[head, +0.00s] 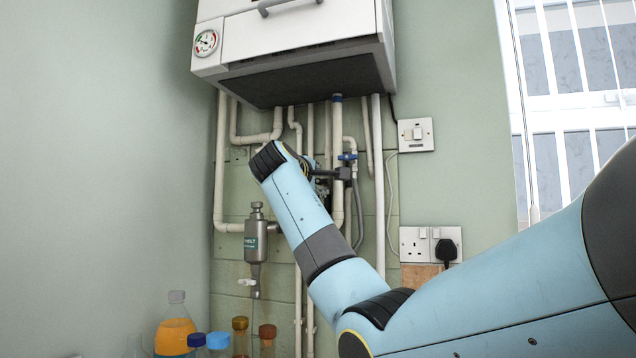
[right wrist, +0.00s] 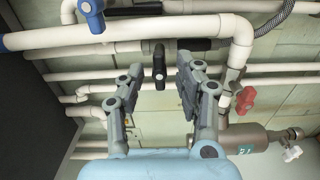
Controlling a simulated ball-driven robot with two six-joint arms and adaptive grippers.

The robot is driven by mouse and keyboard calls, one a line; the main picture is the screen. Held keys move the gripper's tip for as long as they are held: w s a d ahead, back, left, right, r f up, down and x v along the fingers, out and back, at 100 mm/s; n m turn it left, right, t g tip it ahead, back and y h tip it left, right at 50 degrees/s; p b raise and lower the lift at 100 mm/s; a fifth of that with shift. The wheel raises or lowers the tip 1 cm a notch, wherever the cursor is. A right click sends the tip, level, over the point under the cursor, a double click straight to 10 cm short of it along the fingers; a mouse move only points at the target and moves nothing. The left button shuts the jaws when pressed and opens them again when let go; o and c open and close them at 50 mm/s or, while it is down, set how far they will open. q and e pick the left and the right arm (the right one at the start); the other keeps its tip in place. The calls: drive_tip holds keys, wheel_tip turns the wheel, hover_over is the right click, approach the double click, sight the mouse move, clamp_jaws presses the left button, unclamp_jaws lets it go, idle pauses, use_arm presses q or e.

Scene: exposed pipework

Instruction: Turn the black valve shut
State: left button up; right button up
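The black valve (right wrist: 160,68) shows in the right wrist view as a short dark handle on a dark fitting of a white pipe. Its handle lies across the line of that pipe. My right gripper (right wrist: 159,64) is open, with one finger on each side of the handle. Gaps show between the handle and both fingers; I see no contact. In the head view my right gripper (head: 323,182) is mostly hidden behind my own blue wrist, and I cannot clearly tell the black valve from its dark parts there. My left gripper is in neither view.
A blue valve (right wrist: 92,16) and a red valve (right wrist: 245,99) sit on nearby pipes. A white boiler (head: 295,30) hangs above the pipework. A grey metal filter (head: 257,243) is left of my wrist. Bottles, one with orange liquid (head: 175,331), stand at lower left. Sockets (head: 418,243) are at right.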

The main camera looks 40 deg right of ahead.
drive_tip(key=v, duration=1.1)
drive_tip(key=shift+a, duration=0.15)
drive_tip(key=shift+s, duration=0.1)
drive_tip(key=shift+f, duration=0.1)
